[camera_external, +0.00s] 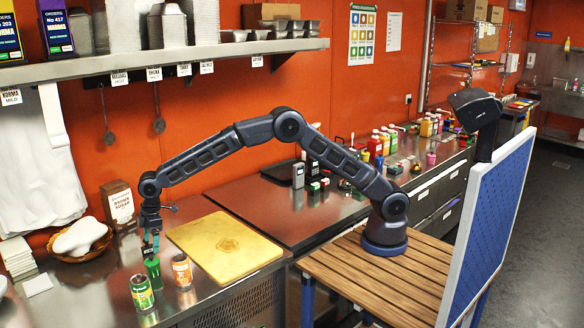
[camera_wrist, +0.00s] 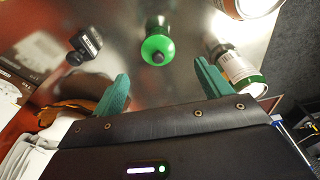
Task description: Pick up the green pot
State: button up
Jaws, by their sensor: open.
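The green pot (camera_external: 153,272) stands on the steel counter, just below my gripper (camera_external: 151,246) in the external view. In the wrist view the green pot (camera_wrist: 158,48) shows beyond the fingertips, between their lines. My gripper (camera_wrist: 163,82) is open, with its two teal fingers apart and nothing between them. I cannot tell the exact gap between fingertips and pot.
A green-labelled can (camera_external: 142,293) and an orange can (camera_external: 182,271) stand close to the pot. A yellow cutting board (camera_external: 225,246) lies to the right. A basket with a white item (camera_external: 80,238) and a brown sugar box (camera_external: 119,205) stand behind.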

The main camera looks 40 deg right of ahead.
aim_at(152, 259)
jog(key=f, duration=0.6)
jog(key=a+f, duration=0.1)
jog(key=f, duration=0.3)
jog(key=shift+w+a, duration=0.1)
jog(key=shift+w, duration=0.1)
jog(key=shift+c, duration=0.3)
jog(key=c, duration=1.1)
